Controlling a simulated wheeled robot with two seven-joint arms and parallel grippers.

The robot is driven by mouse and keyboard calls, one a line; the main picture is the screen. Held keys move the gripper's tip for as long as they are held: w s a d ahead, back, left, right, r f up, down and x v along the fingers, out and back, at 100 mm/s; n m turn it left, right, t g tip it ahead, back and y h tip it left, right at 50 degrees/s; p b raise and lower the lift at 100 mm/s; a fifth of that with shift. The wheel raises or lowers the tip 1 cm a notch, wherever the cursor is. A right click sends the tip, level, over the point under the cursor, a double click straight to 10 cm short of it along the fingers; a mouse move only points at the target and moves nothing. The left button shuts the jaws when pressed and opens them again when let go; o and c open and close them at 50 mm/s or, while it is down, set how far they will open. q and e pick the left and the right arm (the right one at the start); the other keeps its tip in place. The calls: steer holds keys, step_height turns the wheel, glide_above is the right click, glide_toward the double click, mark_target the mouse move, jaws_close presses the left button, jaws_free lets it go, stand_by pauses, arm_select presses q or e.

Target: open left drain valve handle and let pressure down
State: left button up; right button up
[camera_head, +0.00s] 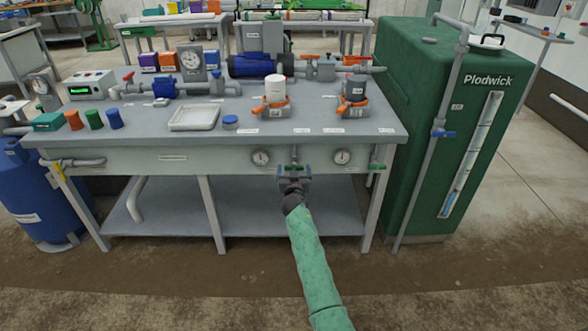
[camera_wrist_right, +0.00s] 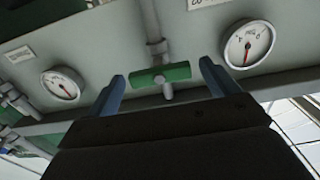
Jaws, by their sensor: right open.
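Contact with the handle does not show. My left gripper is not in view.
A left gauge (camera_head: 260,157) and a right gauge (camera_head: 341,156) flank the valve. Orange-based filter units (camera_head: 275,108) stand above on the bench. A green tank (camera_head: 420,130) stands right.

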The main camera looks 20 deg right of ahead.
steer(key=shift+x, duration=0.8)
steer(key=c, duration=1)
